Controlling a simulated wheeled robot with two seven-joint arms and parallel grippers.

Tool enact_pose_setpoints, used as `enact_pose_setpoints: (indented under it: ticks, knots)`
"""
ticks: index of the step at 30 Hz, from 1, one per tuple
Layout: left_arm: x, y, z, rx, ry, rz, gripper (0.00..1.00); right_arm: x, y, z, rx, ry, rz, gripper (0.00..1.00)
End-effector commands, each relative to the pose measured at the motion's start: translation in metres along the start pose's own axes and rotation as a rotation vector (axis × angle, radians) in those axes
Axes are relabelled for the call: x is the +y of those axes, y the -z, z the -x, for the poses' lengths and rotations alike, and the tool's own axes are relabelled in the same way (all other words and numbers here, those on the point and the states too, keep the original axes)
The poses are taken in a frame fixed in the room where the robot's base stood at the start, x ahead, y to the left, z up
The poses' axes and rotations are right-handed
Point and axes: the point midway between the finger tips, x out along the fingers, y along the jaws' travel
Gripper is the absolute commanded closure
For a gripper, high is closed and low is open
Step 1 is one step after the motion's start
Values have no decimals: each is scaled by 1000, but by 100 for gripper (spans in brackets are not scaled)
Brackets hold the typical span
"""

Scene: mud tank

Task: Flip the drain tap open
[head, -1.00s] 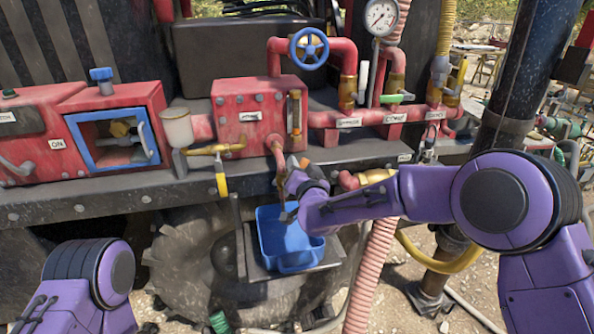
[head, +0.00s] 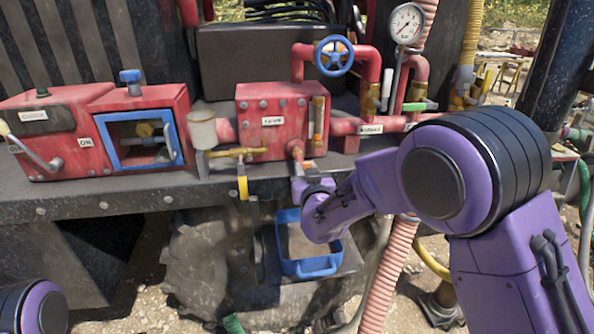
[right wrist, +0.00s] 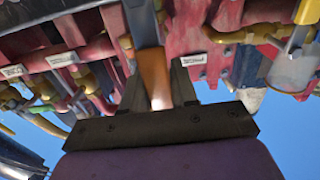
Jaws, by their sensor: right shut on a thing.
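A blue tray (head: 318,267) sits below on a dark shelf, with a grey-brown surface inside. My left gripper is out of view; only my left arm shows at bottom left.
A blue handwheel (head: 334,55) and a gauge (head: 407,23) are above. A pink ribbed hose (head: 388,275) runs down right of the tray.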

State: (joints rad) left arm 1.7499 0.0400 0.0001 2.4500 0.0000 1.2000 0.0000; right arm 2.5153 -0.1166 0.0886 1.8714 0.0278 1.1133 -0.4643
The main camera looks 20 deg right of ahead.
Motion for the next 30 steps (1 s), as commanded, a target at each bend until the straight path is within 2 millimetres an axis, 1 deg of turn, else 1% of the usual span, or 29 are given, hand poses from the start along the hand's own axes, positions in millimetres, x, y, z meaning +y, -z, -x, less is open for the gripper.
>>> enact_pose_setpoints:
  ticks: [1, 11, 12, 13, 20, 23, 26, 30]
  knots:
    - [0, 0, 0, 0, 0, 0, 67, 1, 2, -1, 5, -1, 6, 100]
    - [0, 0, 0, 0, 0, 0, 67, 0, 2, -1, 4, 0, 8, 100]
    - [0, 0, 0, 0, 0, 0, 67, 0, 2, -1, 4, 0, 8, 59]
    - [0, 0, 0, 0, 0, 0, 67, 0, 2, -1, 4, 0, 8, 51]
    - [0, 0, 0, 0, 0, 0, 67, 0, 0, 0, 1, 0, 6, 51]
    - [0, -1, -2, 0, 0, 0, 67, -1, -1, 3, 0, 1, 6, 51]
    - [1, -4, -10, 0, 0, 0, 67, -1, -3, 18, 0, 2, 7, 51]
    - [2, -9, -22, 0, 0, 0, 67, -1, -4, 52, 1, 2, 8, 51]
